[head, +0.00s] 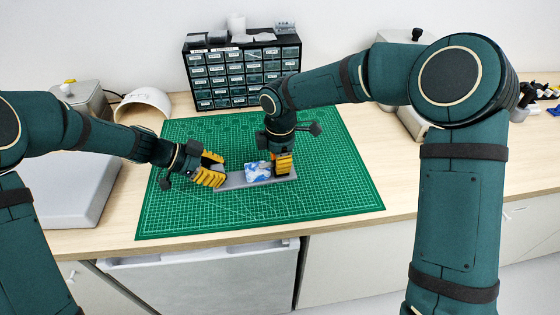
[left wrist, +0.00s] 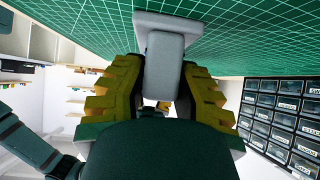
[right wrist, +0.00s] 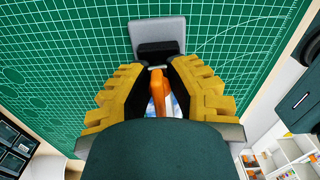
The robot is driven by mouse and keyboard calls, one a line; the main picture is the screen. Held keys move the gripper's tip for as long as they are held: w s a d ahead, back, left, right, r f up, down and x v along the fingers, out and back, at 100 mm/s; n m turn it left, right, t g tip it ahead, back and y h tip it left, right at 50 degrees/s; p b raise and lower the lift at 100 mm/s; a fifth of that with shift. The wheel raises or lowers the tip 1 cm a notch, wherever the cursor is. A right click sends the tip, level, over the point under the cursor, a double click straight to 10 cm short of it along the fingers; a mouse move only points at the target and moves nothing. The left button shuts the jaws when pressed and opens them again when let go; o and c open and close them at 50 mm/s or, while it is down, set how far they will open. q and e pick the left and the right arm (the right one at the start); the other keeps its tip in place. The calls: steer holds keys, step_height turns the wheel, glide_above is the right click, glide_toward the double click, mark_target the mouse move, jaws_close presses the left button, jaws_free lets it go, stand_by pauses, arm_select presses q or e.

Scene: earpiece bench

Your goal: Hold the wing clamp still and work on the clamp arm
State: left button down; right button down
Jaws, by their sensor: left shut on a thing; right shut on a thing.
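The wing clamp (head: 236,180) is a long grey fixture lying on the green mat, with a blue-and-white piece (head: 258,171) on its middle. My left gripper (head: 213,174) is at its left end. In the left wrist view its yellow fingers are shut on a grey upright block (left wrist: 164,68) of the clamp, which rises from a flat grey base. My right gripper (head: 283,164) points down at the right end. In the right wrist view its fingers are around the orange clamp arm (right wrist: 158,92), shut on it. The fingers hide part of the arm and the blue-and-white piece.
The green cutting mat (head: 335,185) is clear around the clamp. A black drawer cabinet (head: 242,75) stands behind it. A white curved shell (head: 147,101) and a grey box (head: 72,185) are at left. Another grey device (head: 412,122) stands behind my right arm.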

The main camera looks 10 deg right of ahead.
steer(key=shift+m, duration=0.4)
steer(key=c, duration=0.9)
jaws_free()
step_height(320, 180, up, 12)
